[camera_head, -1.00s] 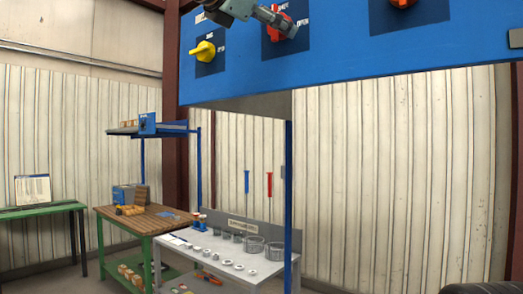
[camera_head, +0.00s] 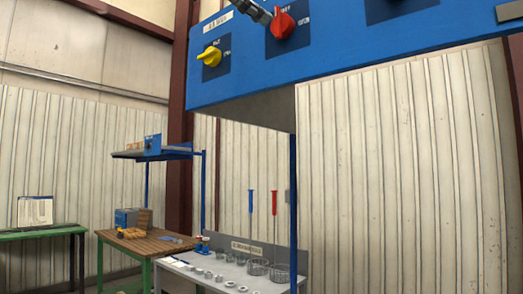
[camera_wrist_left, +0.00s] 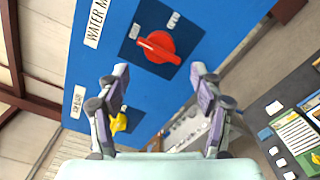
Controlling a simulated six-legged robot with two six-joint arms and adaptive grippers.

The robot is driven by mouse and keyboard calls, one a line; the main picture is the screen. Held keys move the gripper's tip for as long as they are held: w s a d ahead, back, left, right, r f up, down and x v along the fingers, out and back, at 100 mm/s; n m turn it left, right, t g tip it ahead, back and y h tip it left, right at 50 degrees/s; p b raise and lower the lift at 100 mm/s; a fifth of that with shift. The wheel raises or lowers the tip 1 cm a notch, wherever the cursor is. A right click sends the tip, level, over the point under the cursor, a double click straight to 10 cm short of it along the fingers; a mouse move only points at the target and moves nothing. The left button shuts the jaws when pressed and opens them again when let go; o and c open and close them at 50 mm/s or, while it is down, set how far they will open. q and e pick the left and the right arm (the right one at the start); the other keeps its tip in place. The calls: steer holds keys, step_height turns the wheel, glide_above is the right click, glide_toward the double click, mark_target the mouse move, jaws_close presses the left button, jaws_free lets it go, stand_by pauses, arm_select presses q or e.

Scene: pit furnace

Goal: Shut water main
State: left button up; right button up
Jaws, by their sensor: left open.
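The red knob (camera_head: 283,25) sits on a dark square on the blue panel, with small labels around it. It also shows in the left wrist view (camera_wrist_left: 158,47), beside a partly cut-off label (camera_wrist_left: 97,22) reading "WATER M". My left gripper (camera_wrist_left: 160,71) is open and empty, its two fingers spread apart. The red knob shows beyond the fingertips, roughly centred in the gap; I cannot tell whether they touch. In the head view only part of the left gripper shows at the top edge, just left of the red knob. My right gripper is not in view.
A yellow knob (camera_head: 209,56) is left of the red one on the same blue panel (camera_head: 340,50); it shows near the left finger in the wrist view (camera_wrist_left: 118,123). Below and behind stand a grey table (camera_head: 222,272) with small items and a wooden-topped bench (camera_head: 150,243).

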arm_select(q)
steer(key=w+f+n+h, duration=0.1)
steer(key=w+f+n, duration=0.1)
steer(key=f+n, duration=0.1)
steer(key=w+d+f+n+g, duration=0.1)
steer(key=w+f+n, duration=0.1)
steer(key=f+n, duration=0.1)
steer(key=w+f+n+g+h, duration=0.1)
steer(key=w+f+n, duration=0.1)
steer(key=f+n, duration=0.1)
steer(key=shift+w+d+f+h, duration=0.15)
steer(key=shift+f, duration=0.3)
steer(key=shift+w+d+f+h, duration=0.15)
steer(key=shift+f, duration=0.25)
steer(key=w+f+n, duration=0.2)
steer(key=f+n, duration=0.2)
steer(key=f, duration=0.2)
steer(key=w+a+f+n, duration=0.1)
steer(key=w+f+n, duration=0.2)
steer(key=f, duration=0.3)
steer(key=w+f+n+b, duration=0.1)
steer(key=w+f+n, duration=0.2)
steer(key=f+n, duration=0.3)
steer(key=shift+a+f, duration=0.15)
steer(key=shift+a, duration=0.25)
steer(key=shift+w, duration=0.1)
